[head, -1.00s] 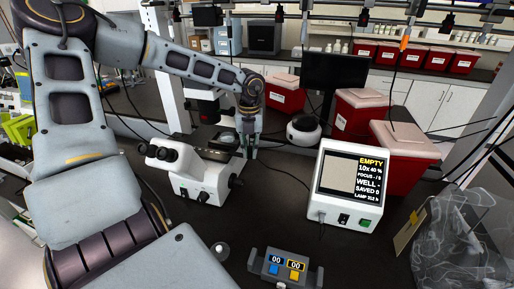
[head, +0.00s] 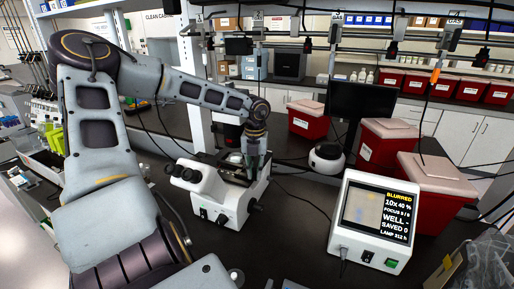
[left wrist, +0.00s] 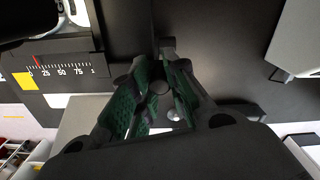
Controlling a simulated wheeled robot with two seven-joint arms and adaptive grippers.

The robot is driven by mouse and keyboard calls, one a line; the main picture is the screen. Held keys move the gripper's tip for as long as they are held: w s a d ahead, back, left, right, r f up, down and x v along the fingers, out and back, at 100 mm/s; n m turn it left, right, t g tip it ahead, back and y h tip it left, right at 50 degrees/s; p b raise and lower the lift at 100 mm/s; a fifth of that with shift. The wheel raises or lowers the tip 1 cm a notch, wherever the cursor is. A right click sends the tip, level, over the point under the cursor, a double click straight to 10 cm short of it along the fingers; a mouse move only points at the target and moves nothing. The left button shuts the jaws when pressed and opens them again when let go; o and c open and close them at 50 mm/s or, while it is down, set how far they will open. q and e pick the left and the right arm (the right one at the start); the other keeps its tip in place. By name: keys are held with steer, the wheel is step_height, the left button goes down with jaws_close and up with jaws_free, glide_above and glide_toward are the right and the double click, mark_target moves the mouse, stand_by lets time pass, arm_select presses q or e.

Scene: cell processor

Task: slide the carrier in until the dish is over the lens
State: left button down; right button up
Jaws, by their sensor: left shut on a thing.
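The white microscope (head: 225,200) stands on the dark bench with its eyepieces to the left. A pale round dish (head: 235,158) sits on its dark stage, partly hidden by the optics and my arm. My left gripper (head: 253,177) is at the stage's right side. The left wrist view shows its green-padded fingers (left wrist: 160,95) closed around a small round dark knob (left wrist: 159,88), apparently the carrier's handle. A scale (left wrist: 62,73) there has a red pointer a little past 0. The carrier's outline and the lens cannot be made out clearly. My right gripper is not in view.
A screen box (head: 368,222) right of the microscope reads BLURRED, with WELL blank and SAVED 0. A dark monitor (head: 365,108) and red bins (head: 385,145) stand behind. A white-and-black round device (head: 327,158) stands between. A cable crosses the bench.

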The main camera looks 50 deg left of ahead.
arm_select(q)
steer(key=shift+w+a+r, duration=0.1)
steer(key=shift+w+r, duration=0.15)
steer(key=shift+r, duration=0.05)
steer(key=c, duration=1.5)
jaws_free()
steer(key=shift+o, duration=0.8)
steer(key=shift+f, duration=0.2)
steer(key=shift+s, duration=0.1)
steer(key=shift+r, duration=0.1)
step_height(320, 180, up, 12)
